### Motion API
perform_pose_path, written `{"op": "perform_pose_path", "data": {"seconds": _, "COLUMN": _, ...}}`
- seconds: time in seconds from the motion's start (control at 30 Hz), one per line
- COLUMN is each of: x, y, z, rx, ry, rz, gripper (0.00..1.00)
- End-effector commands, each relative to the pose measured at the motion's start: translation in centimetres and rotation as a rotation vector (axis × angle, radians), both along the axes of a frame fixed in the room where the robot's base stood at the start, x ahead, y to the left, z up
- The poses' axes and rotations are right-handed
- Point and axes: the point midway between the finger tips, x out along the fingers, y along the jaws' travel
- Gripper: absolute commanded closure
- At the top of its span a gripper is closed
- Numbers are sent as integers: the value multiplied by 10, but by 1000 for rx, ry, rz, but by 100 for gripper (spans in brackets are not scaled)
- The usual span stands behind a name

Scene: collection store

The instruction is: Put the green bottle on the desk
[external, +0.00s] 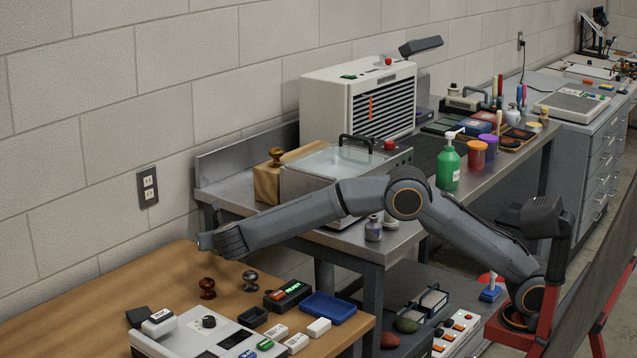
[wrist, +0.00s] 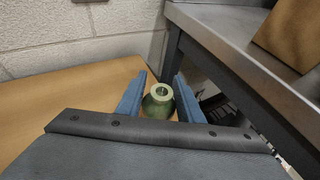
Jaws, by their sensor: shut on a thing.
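A green bottle (wrist: 158,104) with a pale round mouth shows in the wrist view, between the two blue fingers of my gripper (wrist: 158,84). The gripper is shut on it. In the external view my gripper (external: 207,241) is over the back part of the wooden desk (external: 165,275), and the bottle cannot be made out there. The desk also shows in the wrist view (wrist: 60,95), below and left of the bottle. I cannot tell whether the bottle's base touches the desk.
Dark knobs (external: 207,288), a blue tray (external: 328,308) and a grey device (external: 200,335) occupy the desk's front right. Its left part is bare. A steel bench (external: 400,236) stands right of the desk, with a green pump bottle (external: 448,168). A block wall runs behind.

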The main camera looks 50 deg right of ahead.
Motion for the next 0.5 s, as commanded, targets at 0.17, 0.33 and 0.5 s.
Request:
{"op": "perform_pose_path", "data": {"seconds": 0.17, "x": 0, "y": 0, "z": -18, "rx": -2, "ry": 0, "rz": 1, "gripper": 95}}
{"op": "perform_pose_path", "data": {"seconds": 0.33, "x": 0, "y": 0, "z": -45, "rx": -2, "ry": 1, "rz": 0, "gripper": 95}}
{"op": "perform_pose_path", "data": {"seconds": 0.5, "x": 0, "y": 0, "z": -50, "rx": 0, "ry": -2, "rz": 0, "gripper": 95}}
